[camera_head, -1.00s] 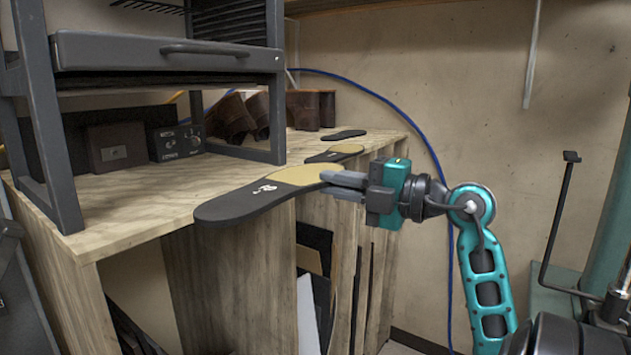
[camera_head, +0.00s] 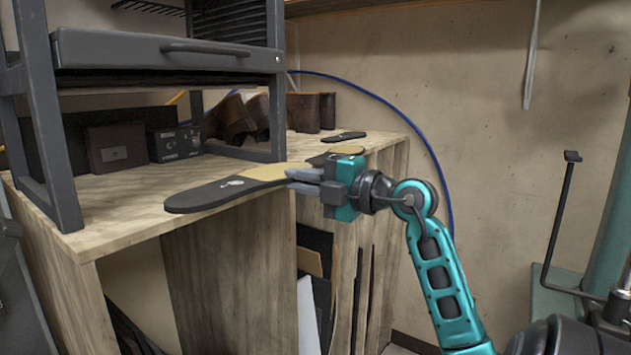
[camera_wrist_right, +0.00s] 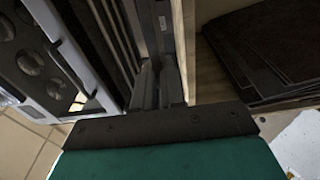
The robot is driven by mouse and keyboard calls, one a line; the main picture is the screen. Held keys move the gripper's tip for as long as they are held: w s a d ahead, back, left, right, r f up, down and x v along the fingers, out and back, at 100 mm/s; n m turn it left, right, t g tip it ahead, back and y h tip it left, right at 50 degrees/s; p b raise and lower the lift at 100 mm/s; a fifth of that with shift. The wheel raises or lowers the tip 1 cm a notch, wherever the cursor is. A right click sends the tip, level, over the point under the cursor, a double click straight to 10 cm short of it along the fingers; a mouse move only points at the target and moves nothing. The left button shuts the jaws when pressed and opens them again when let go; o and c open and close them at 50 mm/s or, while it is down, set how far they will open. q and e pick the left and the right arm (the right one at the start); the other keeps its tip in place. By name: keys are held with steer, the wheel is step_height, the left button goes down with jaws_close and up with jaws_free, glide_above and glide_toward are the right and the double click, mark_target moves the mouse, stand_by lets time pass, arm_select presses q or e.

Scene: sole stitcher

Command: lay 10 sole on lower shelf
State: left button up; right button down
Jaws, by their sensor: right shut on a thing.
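A black sole with a tan heel part (camera_head: 215,192) is held by my right gripper (camera_head: 304,180) at its tan end. The sole lies roughly level over the front edge of the wooden shelf top (camera_head: 125,232), and I cannot tell whether it touches the wood. The right gripper also shows in the right wrist view (camera_wrist_right: 158,85), where its fingers are close together. Two more soles lie farther back on the shelf top: one dark sole (camera_head: 345,136) and one tan and black sole (camera_head: 345,150), partly hidden behind my gripper. My left gripper is not in view.
A dark metal rack (camera_head: 160,50) stands on the shelf top at the left. Behind it are dark boxes (camera_head: 115,148), a control box (camera_head: 178,144) and brown shoes or boots (camera_head: 235,118). A blue cable (camera_head: 400,118) hangs along the wall. Boards stand in compartments below.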

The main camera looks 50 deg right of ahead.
steer(key=w, duration=0.3)
steer(key=shift+w+a+f, duration=0.15)
steer(key=shift+w+f, duration=0.05)
steer(key=shift+f, duration=0.1)
steer(key=shift+w+a+f+b, duration=0.1)
steer(key=shift+w+f+b, duration=0.1)
steer(key=shift+w+f, duration=0.4)
steer(key=shift+w+a+f+b, duration=0.1)
steer(key=shift+w+f+b, duration=0.1)
steer(key=shift+w, duration=0.65)
steer(key=shift+w+f+b, duration=0.2)
steer(key=shift+w+f, duration=0.2)
steer(key=shift+w, duration=0.35)
steer(key=c, duration=1.1)
jaws_free()
steer(key=shift+s, duration=0.1)
steer(key=s, duration=0.4)
steer(key=s+d+b, duration=0.1)
steer(key=s, duration=0.3)
steer(key=s+d, duration=0.1)
steer(key=s, duration=0.3)
steer(key=shift+s+d, duration=0.15)
steer(key=shift+s, duration=0.1)
